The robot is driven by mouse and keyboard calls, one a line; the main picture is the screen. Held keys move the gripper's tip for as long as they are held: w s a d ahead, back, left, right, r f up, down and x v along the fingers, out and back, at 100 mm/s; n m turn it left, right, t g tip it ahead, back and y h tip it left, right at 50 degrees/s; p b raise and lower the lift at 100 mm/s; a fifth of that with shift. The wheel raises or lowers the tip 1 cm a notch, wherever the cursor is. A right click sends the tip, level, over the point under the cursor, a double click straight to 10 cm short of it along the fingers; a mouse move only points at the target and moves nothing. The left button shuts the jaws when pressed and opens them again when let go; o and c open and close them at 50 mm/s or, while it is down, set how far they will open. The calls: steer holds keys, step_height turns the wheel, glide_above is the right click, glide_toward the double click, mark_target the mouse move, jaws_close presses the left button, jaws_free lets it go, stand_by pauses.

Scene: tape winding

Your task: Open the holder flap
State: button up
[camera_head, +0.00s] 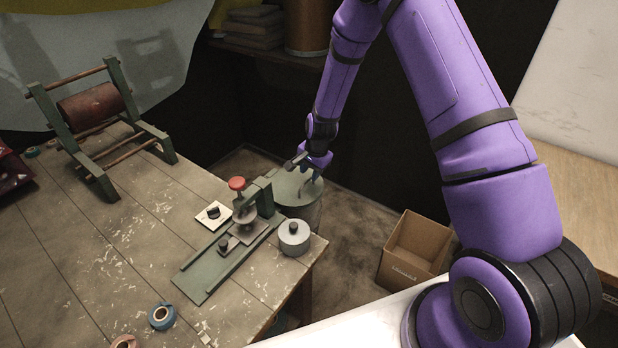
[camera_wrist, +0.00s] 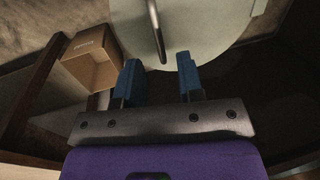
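My gripper (camera_head: 309,180) is open and empty, over a round grey-green drum (camera_head: 303,213) beyond the bench corner. In the wrist view its two blue fingers (camera_wrist: 160,68) stand apart, above the edge of the drum's pale round top (camera_wrist: 205,38). A thin curved metal handle (camera_wrist: 157,32) rises from that top; its lower end appears between the fingertips, and I cannot tell whether it touches them. A green bench fixture with a red knob (camera_head: 237,184) stands left of my gripper. I cannot tell which part is the holder flap.
The wooden bench (camera_head: 110,250) holds a green-framed roller stand (camera_head: 100,125), a grey cylinder (camera_head: 294,237), a white plate (camera_head: 213,215) and a blue tape roll (camera_head: 161,316). An open cardboard box (camera_head: 415,250) sits on the floor to the right, also in the wrist view (camera_wrist: 92,62).

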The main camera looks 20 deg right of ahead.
mark_target(309, 181)
steer(key=shift+w+a+f, duration=0.1)
steer(key=shift+w+f, duration=0.05)
steer(key=shift+f, duration=0.7)
steer(key=shift+w+a+f, duration=0.1)
steer(key=shift+w+f, duration=0.05)
steer(key=shift+f, duration=0.65)
steer(key=shift+c, duration=0.5)
jaws_close()
